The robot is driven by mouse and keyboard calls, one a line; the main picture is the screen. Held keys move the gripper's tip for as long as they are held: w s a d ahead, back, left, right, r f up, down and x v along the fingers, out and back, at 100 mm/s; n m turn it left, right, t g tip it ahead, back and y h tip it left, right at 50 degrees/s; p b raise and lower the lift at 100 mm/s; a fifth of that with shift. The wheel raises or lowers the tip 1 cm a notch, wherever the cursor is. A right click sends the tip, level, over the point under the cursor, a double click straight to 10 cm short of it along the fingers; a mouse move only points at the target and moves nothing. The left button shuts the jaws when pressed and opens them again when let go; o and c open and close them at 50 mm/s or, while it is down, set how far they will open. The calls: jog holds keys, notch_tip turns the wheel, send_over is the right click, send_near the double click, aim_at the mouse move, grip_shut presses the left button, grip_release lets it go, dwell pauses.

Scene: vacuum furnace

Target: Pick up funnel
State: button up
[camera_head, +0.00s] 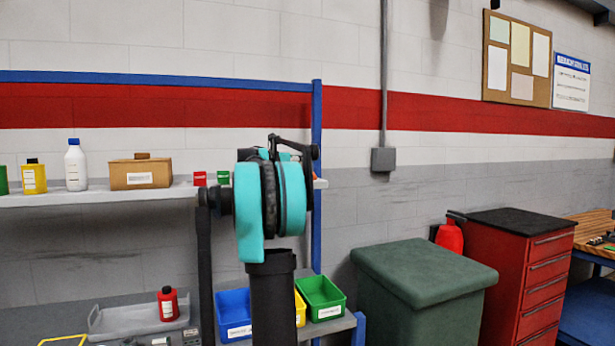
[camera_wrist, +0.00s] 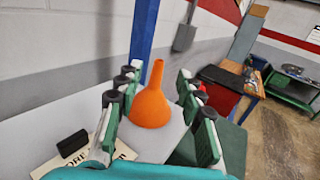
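The orange funnel (camera_wrist: 152,107) shows in the wrist view, spout up, on a pale grey shelf surface (camera_wrist: 55,118). My gripper (camera_wrist: 157,85) is open, with its green-and-grey fingers to the left and right of the funnel. There is a visible gap on the right side; I cannot tell whether the left fingers touch it. The teal body of my gripper hides part of the surface nearest the wrist camera.
A black block (camera_wrist: 72,143) and a printed label (camera_wrist: 112,150) lie near the gripper. A blue post (camera_wrist: 143,35) rises behind the funnel. The upper shelf holds a white bottle (camera_head: 75,168) and a cardboard box (camera_head: 140,173). A green bin (camera_head: 415,275) and red drawers (camera_head: 535,280) stand to the right.

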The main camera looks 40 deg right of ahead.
jog(key=shift+f+x, duration=0.15)
jog(key=shift+x, duration=1.3)
jog(key=shift+f+x, duration=0.15)
jog(key=shift+x, duration=1.3)
jog(key=shift+c, duration=0.3)
grip_shut()
